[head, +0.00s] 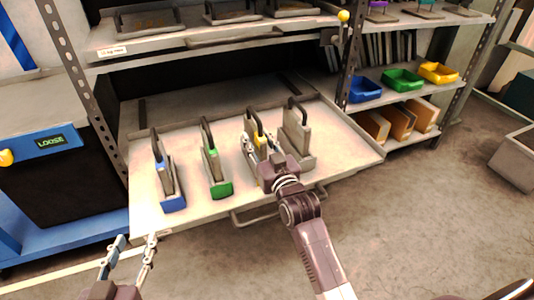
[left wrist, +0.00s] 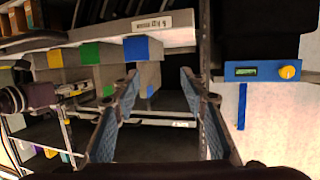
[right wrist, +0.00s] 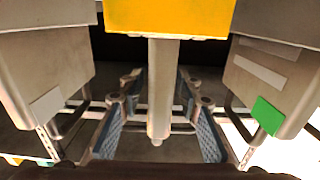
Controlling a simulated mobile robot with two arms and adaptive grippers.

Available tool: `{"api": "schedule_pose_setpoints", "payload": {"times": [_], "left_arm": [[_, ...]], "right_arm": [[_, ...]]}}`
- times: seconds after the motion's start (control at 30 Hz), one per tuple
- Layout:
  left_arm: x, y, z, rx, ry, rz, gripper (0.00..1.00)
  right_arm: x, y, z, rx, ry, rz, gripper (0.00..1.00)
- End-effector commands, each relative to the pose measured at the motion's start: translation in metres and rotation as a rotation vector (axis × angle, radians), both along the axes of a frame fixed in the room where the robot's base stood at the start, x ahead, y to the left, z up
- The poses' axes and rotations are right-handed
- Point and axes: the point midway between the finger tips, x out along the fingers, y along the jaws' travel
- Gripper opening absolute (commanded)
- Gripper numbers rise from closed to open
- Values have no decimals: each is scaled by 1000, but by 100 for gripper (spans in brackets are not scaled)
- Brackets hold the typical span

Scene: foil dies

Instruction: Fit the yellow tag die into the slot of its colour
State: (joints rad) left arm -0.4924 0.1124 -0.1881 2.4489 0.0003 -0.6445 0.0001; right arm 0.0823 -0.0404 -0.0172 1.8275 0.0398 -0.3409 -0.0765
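The yellow tag die (head: 262,141) stands upright on the pulled-out tray (head: 142,214), between a green-tagged die (head: 211,163) and a plain grey one (head: 297,140). My right gripper (head: 261,148) is at it and hides its front part. In the right wrist view, the yellow tag (right wrist: 168,16) is at the top, and a grey bar (right wrist: 161,90) runs down between the open fingers (right wrist: 160,85), with gaps on both sides. My left gripper (head: 136,243) is open and empty off the tray's front left corner. I cannot tell which slot is the yellow one.
A blue-tagged die (head: 166,174) stands at the tray's left. Blue (head: 365,90), green (head: 403,79) and yellow bins (head: 438,73) sit on the right shelf. An upper shelf (head: 190,38) overhangs behind. The front floor is clear.

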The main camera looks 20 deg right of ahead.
Motion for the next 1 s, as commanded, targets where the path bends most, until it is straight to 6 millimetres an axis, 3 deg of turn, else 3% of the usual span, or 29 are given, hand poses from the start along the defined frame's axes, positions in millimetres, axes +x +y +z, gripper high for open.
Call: {"api": "schedule_pose_setpoints", "payload": {"times": [0.3, 0.5, 0.7, 1.0], "left_arm": [[-35, 17, -56, 70, 294, 20, 40], [-60, 27, -81, 102, 436, 30, 40], [-73, 31, -93, 117, 504, 35, 40], [-75, 32, -95, 119, 515, 36, 40]], "right_arm": [[-56, -2, 1, -1, 4, 0, 31], [-85, -3, 1, 0, 3, 0, 31], [-99, -3, 1, 0, 1, 0, 31], [-101, -3, 1, 0, 0, 0, 31]]}}
